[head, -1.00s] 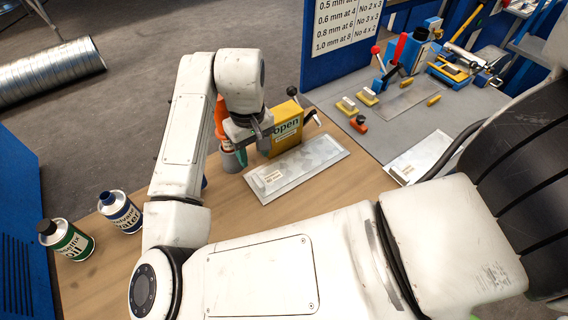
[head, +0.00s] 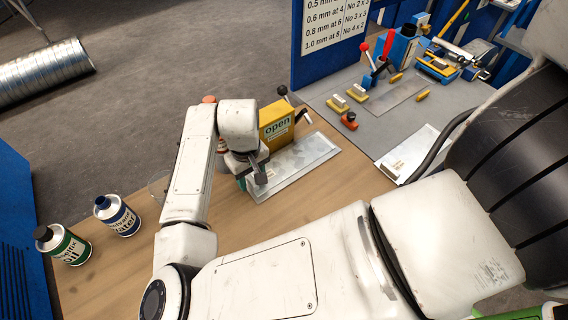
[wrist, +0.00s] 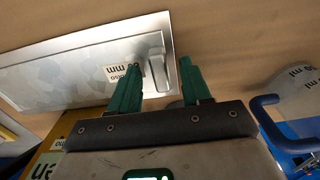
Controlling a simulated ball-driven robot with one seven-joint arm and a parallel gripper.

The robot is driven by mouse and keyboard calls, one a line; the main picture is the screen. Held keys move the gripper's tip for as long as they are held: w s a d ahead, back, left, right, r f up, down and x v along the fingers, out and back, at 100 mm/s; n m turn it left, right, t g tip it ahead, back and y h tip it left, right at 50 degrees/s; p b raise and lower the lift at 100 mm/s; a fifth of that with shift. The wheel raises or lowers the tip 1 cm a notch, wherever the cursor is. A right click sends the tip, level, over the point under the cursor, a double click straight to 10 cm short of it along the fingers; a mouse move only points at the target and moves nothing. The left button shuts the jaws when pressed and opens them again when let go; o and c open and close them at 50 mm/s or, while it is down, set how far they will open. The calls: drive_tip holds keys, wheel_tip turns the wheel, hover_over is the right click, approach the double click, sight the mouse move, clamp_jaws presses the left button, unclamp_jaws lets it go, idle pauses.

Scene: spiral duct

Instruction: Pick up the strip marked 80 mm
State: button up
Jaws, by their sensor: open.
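A flat galvanised metal strip (head: 305,158) lies on the wooden bench in the head view. In the wrist view the strip (wrist: 75,72) has a white label (wrist: 120,72) reading "mm", its number partly hidden by a finger. A small raised metal bar (wrist: 157,66) stands near its end. My gripper (head: 258,182) is over the strip's near left end. In the wrist view my gripper (wrist: 158,75) has its green fingers open, one on each side of the bar in the picture. I cannot tell the height or any contact.
A yellow box marked "open" (head: 276,124) stands close behind the strip. Two cans, blue (head: 118,215) and green (head: 64,245), stand at the bench's left. Another labelled sheet (head: 408,152) lies on the grey surface at right. The front bench is clear.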

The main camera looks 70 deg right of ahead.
drive_tip(key=shift+c, duration=0.2)
clamp_jaws()
drive_tip(key=shift+r, duration=0.1)
idle(0.4)
